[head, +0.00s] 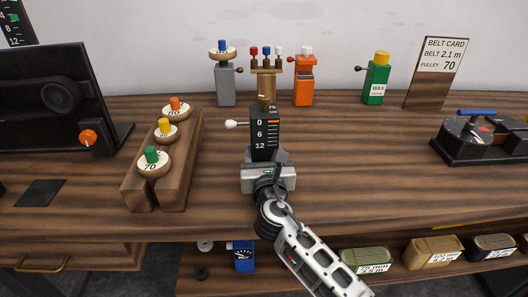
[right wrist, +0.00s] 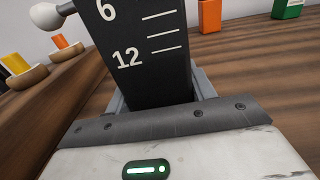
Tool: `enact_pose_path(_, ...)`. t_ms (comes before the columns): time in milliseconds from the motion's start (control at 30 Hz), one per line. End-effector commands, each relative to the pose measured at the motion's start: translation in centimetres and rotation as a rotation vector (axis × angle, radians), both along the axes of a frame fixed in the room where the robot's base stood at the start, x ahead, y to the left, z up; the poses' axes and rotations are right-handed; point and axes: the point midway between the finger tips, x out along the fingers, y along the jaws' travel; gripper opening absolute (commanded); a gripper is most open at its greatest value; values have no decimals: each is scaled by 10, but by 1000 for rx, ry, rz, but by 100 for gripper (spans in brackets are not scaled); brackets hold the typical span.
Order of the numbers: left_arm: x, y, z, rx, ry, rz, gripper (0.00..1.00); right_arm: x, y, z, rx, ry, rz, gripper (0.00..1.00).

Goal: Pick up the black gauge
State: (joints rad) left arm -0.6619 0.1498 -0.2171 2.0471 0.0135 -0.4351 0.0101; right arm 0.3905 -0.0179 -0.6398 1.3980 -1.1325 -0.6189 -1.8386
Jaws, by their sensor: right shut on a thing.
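The black gauge (head: 265,132) is a dark upright block with a white scale marked 0, 6 and 12, an orange line and a white-knobbed lever on its left. It is at the middle of the table in the head view. My right gripper (head: 267,158) is shut on its lower part. In the right wrist view the gauge (right wrist: 145,50) rises from between the jaws of my gripper (right wrist: 155,100), tilted in the picture. Its bottom is hidden by the gripper, so I cannot tell whether it touches the table. My left gripper is not in view.
Behind stand a grey device (head: 225,85), a brown one (head: 265,80), an orange one (head: 304,82) and a green one (head: 376,80). A wooden rack (head: 180,180) with round pulleys is left. A belt card (head: 437,70) and black machine (head: 470,140) are right. The table between is clear.

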Motion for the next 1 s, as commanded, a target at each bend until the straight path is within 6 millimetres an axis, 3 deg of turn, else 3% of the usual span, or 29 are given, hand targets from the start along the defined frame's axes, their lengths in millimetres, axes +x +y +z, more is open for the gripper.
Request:
enact_pose_path(200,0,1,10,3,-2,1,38,-2,1,36,3,-10,3,14)
enact_pose_path(467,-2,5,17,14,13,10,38,-52,3,94,6,-10,4,14)
enact_pose_path(700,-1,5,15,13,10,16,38,-107,6,113,4,-6,4,14)
enact_pose_path(1000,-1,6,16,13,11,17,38,-137,7,126,2,-7,1,14)
